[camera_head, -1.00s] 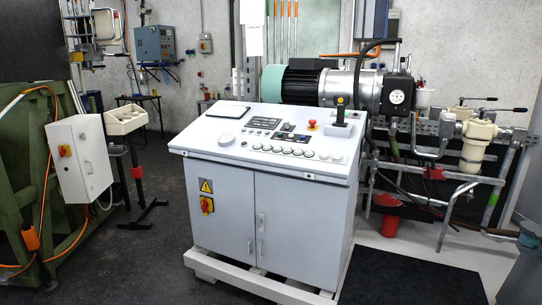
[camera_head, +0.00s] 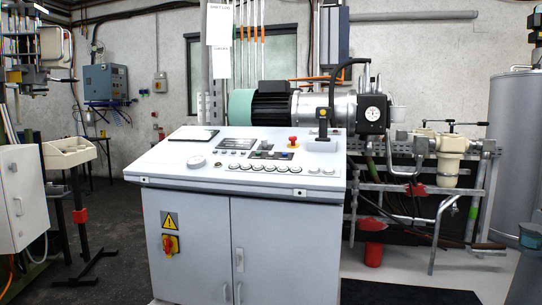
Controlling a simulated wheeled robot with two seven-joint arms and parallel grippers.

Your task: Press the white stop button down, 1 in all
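A white control console (camera_head: 190,172) stands ahead of me, its sloping top facing me. A row of several round white buttons (camera_head: 270,168) runs along the front part of the top. They are too small to read, so I cannot tell which one is the stop button or whether any is pressed. A red mushroom button (camera_head: 293,140) stands up behind the row, at the right. A round white dial (camera_head: 196,162) sits at the left of the top. Neither of my grippers is in view.
A motor and pump (camera_head: 272,106) sit behind the console. A black lever handle (camera_head: 323,115) rises from its right rear. Pipework with a cream filter (camera_head: 449,158) is at the right. A cream tray on a stand (camera_head: 70,152) is at the left. Open dark floor lies left of the console.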

